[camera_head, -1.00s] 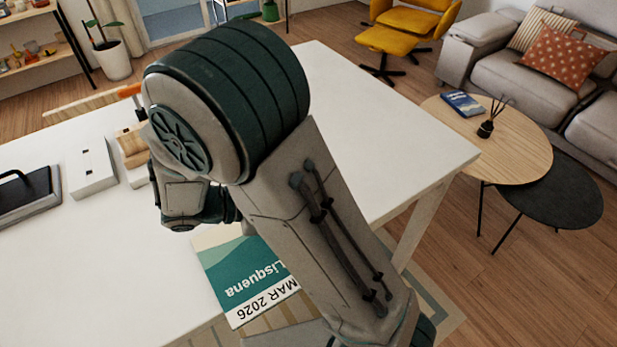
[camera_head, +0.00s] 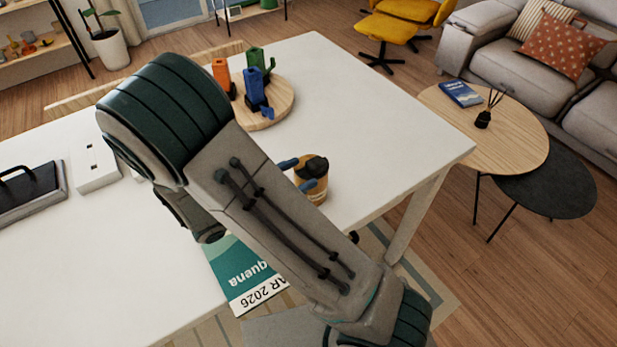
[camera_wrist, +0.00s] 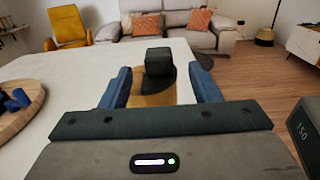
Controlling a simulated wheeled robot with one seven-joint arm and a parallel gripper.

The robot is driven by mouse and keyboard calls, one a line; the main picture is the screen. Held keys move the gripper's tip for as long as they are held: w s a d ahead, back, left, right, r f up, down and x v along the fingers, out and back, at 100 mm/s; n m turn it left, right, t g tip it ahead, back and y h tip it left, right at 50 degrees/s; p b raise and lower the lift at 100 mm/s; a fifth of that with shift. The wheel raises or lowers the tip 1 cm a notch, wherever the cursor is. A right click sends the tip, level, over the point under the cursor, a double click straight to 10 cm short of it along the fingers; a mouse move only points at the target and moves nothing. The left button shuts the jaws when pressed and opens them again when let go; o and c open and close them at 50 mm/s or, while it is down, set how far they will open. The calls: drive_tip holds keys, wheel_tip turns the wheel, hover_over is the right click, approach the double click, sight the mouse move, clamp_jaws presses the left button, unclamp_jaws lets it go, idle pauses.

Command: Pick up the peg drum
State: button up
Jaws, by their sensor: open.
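The peg drum (camera_head: 318,192) is a tan, wood-coloured cylinder with a dark grey top, upright near the right front edge of the white table. In the wrist view the drum (camera_wrist: 152,98) stands straight ahead, with its dark block-like top rising between the fingers. My gripper (camera_wrist: 162,72) is open, with one blue finger to the left and one to the right of the drum. In the head view the blue fingertips of my gripper (camera_head: 299,174) show at the drum's near side; contact cannot be told. My arm hides the rest of the gripper.
A round wooden board (camera_head: 283,112) holds orange, green and blue pieces farther back on the white table (camera_head: 390,135). A white block (camera_head: 93,165) and a black-topped case (camera_head: 30,190) stand left. A printed calendar sheet (camera_head: 240,275) lies at the front edge.

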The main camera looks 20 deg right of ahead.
sight(308, 168)
drive_tip(key=p+x, duration=0.1)
drive_tip(key=x, duration=0.1)
drive_tip(key=p+x, duration=0.1)
drive_tip(key=x, duration=0.1)
drive_tip(key=shift+w+d+r, duration=0.1)
drive_tip(key=shift+d+r, duration=0.1)
drive_tip(key=shift+r, duration=0.05)
drive_tip(key=shift+w+d, duration=0.2)
drive_tip(key=shift+d, duration=0.25)
clamp_jaws()
